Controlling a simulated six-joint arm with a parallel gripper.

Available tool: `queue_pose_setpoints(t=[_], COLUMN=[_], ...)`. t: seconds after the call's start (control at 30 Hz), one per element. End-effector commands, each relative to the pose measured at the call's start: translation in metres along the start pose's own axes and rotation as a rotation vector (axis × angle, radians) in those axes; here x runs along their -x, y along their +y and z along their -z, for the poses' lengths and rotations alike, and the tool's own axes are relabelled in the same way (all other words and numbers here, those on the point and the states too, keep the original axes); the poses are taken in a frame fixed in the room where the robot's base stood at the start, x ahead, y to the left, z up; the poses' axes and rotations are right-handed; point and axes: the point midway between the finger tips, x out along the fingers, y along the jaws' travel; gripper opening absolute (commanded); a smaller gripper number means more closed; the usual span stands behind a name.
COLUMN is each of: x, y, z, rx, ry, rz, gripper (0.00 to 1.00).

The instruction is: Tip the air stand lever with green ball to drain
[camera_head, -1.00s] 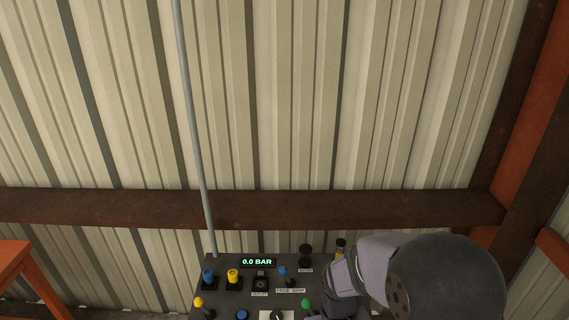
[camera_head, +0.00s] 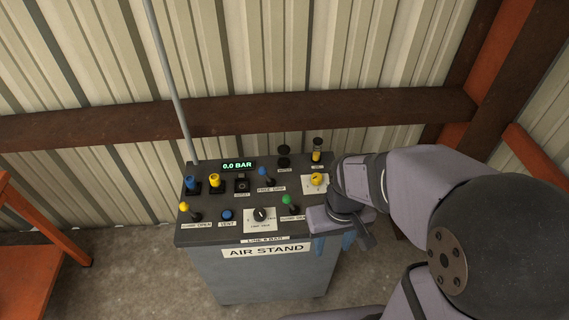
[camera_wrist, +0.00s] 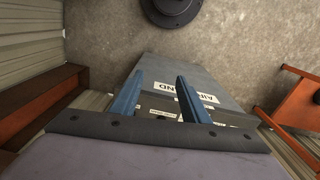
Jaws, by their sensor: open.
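The air stand (camera_head: 262,275) is a dark grey box with a control panel on top and a white AIR STAND label on its front. The lever with the green ball (camera_head: 288,200) stands at the panel's front right. The small label by it is too small to read surely. My gripper (camera_wrist: 156,92) has two blue fingers spread apart with nothing between them. In the wrist view the stand (camera_wrist: 170,75) lies beyond the fingers; the green ball is hidden there.
Near the green ball are a black selector knob (camera_head: 261,214), a blue-ball lever (camera_head: 264,173), a yellow knob (camera_head: 318,179) and a yellow-ball lever (camera_head: 185,207). The display (camera_head: 238,165) reads 0.0 BAR. An orange frame (camera_head: 40,240) stands at left. A corrugated wall is behind.

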Motion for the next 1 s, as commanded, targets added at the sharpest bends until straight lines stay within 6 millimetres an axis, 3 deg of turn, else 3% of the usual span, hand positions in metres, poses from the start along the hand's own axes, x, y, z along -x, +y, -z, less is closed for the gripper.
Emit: queue_pose_setpoints(t=[0.3,0.5,0.7,1.0], x=[-0.033,-0.058,-0.07,-0.076], y=[-0.022,-0.046,-0.061,-0.062], z=[0.12,0.182,0.21,0.214], rx=[0.483,0.756,0.889,0.906], ry=[0.045,0.069,0.081,0.081], rz=[-0.075,-0.126,-0.154,-0.158], gripper=[0.42,0.42,0.42,0.42])
